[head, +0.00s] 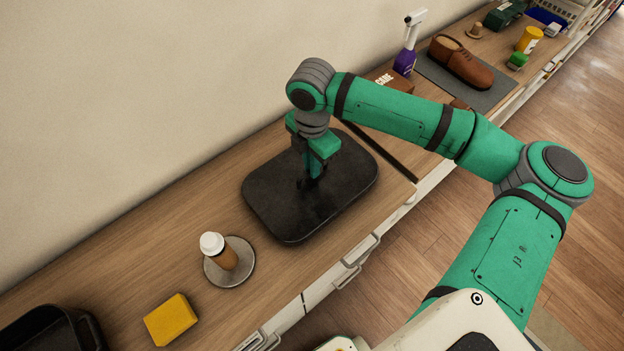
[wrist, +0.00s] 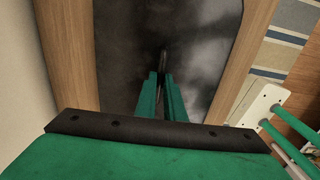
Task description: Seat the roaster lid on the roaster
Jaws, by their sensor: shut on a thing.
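The roaster lid (head: 272,205) is a black, flat, rounded rectangle at the middle of the wooden shelf top. It also fills the middle of the wrist view (wrist: 205,50). My gripper (head: 312,177) points down over the lid's middle, shut on its handle. The green fingers (wrist: 161,90) close together on the small dark handle in the wrist view. I cannot tell whether the lid rests on the wood or hangs slightly above it. The roaster (head: 45,325) is a deep black pan at the lower left, partly cut off by the frame; its visible top looks open.
A white-capped brown bottle (head: 223,254) stands on a round metal plate (head: 240,273) between lid and roaster. A yellow block (head: 171,319) lies beside the roaster. A wall (head: 120,100) runs behind. A purple spray bottle (head: 407,50) and brown shoe (head: 460,62) stand farther right.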

